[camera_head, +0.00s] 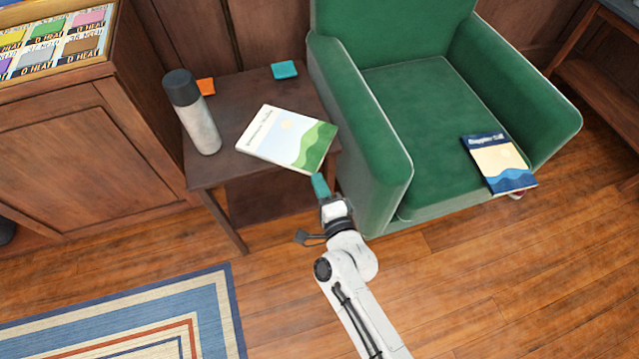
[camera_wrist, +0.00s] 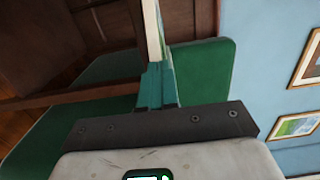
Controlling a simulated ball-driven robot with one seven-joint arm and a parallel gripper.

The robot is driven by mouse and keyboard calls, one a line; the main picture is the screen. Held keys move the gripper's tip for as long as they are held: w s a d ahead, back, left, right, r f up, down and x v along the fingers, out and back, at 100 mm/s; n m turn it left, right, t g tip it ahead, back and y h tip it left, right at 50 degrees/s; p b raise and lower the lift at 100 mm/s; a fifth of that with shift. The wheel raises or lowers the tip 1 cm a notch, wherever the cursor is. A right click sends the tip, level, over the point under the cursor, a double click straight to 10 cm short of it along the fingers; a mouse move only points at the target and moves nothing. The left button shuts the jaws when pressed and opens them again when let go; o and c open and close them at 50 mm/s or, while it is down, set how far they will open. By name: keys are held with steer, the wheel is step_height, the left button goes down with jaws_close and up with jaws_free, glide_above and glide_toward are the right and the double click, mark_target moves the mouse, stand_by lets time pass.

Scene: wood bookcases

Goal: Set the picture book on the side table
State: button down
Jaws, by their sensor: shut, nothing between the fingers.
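A pale picture book (camera_head: 285,138) with green hills on its cover lies flat on the dark side table (camera_head: 237,92). Its near corner appears to reach past the table's front edge. My gripper (camera_head: 320,186) is just in front of that corner, with teal fingers shut and empty. In the wrist view, the shut fingers (camera_wrist: 157,86) point at a thin pale upright strip (camera_wrist: 152,30), which looks like the book's edge. I cannot tell whether they touch it. A second book (camera_head: 499,163), blue and cream, lies on the green armchair's seat.
A grey flask (camera_head: 201,125), an orange coaster (camera_head: 206,86) and a teal coaster (camera_head: 285,69) stand on the table. The green armchair (camera_head: 430,100) is close on its right, a wooden cabinet (camera_head: 80,140) on its left. The floor in front is clear beside a striped rug (camera_head: 215,290).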

mark_target(312, 167)
steer(key=shift+w, duration=0.1)
steer(key=shift+b+x, duration=0.7)
steer(key=shift+x, duration=1.9)
